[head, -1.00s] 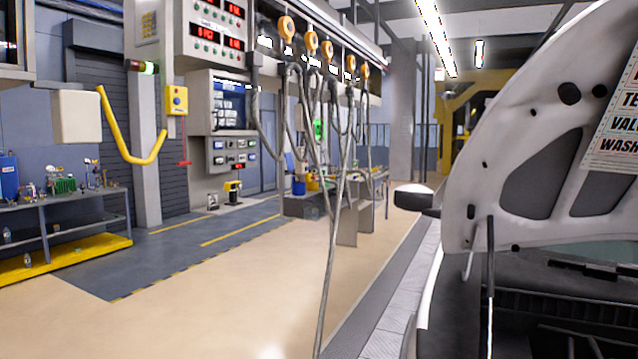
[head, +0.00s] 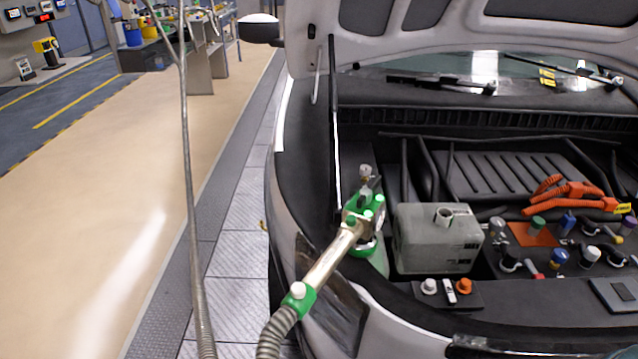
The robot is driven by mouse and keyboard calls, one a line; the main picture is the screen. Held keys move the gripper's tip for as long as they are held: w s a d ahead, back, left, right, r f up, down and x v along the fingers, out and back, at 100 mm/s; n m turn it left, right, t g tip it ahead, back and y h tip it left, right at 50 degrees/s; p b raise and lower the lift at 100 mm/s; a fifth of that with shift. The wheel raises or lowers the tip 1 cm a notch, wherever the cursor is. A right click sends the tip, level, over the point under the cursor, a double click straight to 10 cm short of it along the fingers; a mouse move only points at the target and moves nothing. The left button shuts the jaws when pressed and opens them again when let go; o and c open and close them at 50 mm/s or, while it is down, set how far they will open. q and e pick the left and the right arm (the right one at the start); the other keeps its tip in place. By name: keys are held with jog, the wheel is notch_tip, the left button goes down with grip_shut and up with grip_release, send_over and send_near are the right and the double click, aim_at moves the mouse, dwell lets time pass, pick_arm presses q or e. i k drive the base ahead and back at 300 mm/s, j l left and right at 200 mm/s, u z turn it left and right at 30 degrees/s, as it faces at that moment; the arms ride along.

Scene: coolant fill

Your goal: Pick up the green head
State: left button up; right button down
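The green head (head: 364,217) is a filling head with green and metal parts and a small gauge on top. It is at the left front of the car's open engine bay, left of a grey tank (head: 437,240). A metal tube (head: 330,262) runs from it down to a green collar and a ribbed grey hose (head: 275,335). Whether the head is seated on something below cannot be told. Neither of my grippers is in view.
The raised hood (head: 390,30) and its prop rod (head: 335,120) stand above the bay. A hanging hose (head: 188,200) crosses the left side. Several small caps and connectors sit right of the tank. Orange cables (head: 570,195) lie at the right. The floor at left is clear.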

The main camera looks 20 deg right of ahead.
aim_at(360, 241)
jog(key=k+l+z, duration=0.1)
jog(key=l+z, duration=0.3)
jog(key=l, duration=0.3)
jog(key=l+z, duration=0.4)
jog(key=l, duration=0.3)
